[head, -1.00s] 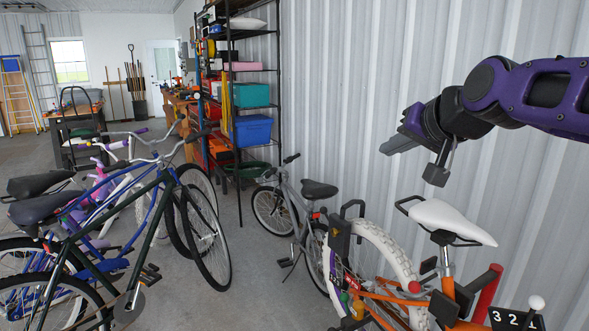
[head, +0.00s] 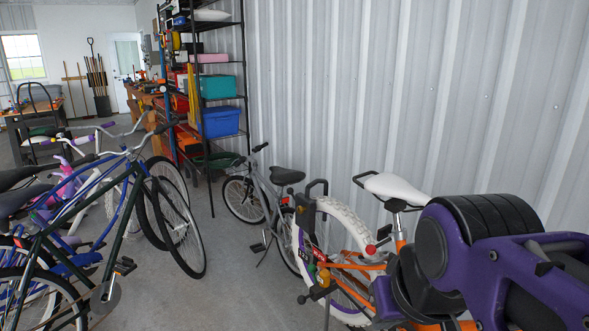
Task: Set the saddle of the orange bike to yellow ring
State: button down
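The orange bike (head: 349,267) stands at the lower right, beside the corrugated wall. Its white saddle (head: 395,188) sits level on a short post, with a black loop at its rear. The silver seat post (head: 399,221) shows just under the saddle. I cannot make out a yellow ring on it. My purple and black arm covers the bike's front and lower right part. My gripper is hidden behind the arm links, so its fingers do not show.
A small grey bike (head: 267,202) stands behind the orange one. Several bikes, including a dark green one (head: 122,215), crowd the left. A shelf rack (head: 244,100) stands at the wall. Concrete floor (head: 222,285) is clear between the bikes.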

aim_at(393, 186)
jog(key=i+j+z, duration=0.15)
jog(key=j+z, duration=0.8)
jog(key=j, duration=0.25)
